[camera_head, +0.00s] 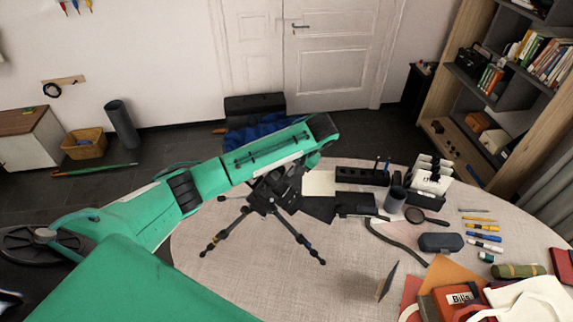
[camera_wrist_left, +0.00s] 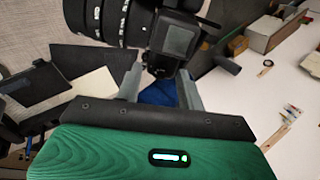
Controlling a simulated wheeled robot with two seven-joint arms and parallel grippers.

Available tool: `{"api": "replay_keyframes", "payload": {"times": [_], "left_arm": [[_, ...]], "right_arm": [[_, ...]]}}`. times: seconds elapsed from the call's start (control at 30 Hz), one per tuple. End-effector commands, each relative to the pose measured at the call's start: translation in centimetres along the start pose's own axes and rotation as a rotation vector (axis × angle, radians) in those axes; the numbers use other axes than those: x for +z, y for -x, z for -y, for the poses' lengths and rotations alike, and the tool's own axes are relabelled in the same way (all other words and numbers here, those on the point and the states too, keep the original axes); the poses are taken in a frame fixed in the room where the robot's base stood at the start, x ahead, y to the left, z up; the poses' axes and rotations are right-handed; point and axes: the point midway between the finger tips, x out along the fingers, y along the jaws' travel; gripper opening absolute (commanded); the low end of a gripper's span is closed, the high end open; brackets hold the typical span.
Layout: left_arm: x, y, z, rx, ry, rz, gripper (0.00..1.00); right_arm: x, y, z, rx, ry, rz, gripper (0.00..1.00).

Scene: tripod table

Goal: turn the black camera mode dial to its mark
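The black camera (camera_head: 277,190) stands on a tripod on the round table, partly covered by my left arm. In the left wrist view the camera body (camera_wrist_left: 178,38) and its ribbed lens (camera_wrist_left: 105,18) fill the top. My left gripper (camera_wrist_left: 161,76) is at the camera, its two grey fingers apart with a gap between them. A dark part of the camera lies at the fingertips; whether they touch it is unclear. I cannot make out the mode dial or its mark. In the head view my arm hides the fingertips. My right gripper is not in view.
The tripod (camera_head: 311,252) spreads its legs on the pale round table (camera_head: 240,285). To its right are a magnifying glass (camera_head: 425,216), a dark case (camera_head: 441,242), pens and a red box (camera_head: 458,299). A black organiser (camera_head: 361,176) stands behind. The table's front left is clear.

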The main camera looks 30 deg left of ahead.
Motion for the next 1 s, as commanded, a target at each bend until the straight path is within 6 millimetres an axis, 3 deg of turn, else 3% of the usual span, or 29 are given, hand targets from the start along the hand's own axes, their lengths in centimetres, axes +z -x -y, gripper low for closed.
{"api": "replay_keyframes", "payload": {"times": [0.07,0.23,0.27,0.63,1.0], "left_arm": [[0.0,0.01,-0.01,0.0,0.0,0.0,0.35],[0.0,0.02,-0.01,0.0,0.0,0.0,0.01],[0.0,0.03,-0.01,0.0,0.0,0.0,0.0],[0.0,0.06,-0.01,0.004,0.06,-0.001,0.0],[0.02,0.09,-0.04,0.021,0.307,-0.001,0.0]], "right_arm": [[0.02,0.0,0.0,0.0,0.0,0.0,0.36],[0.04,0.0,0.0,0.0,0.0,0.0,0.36],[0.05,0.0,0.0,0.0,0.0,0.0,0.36],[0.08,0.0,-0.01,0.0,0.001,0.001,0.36],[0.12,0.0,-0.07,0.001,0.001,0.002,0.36]]}}
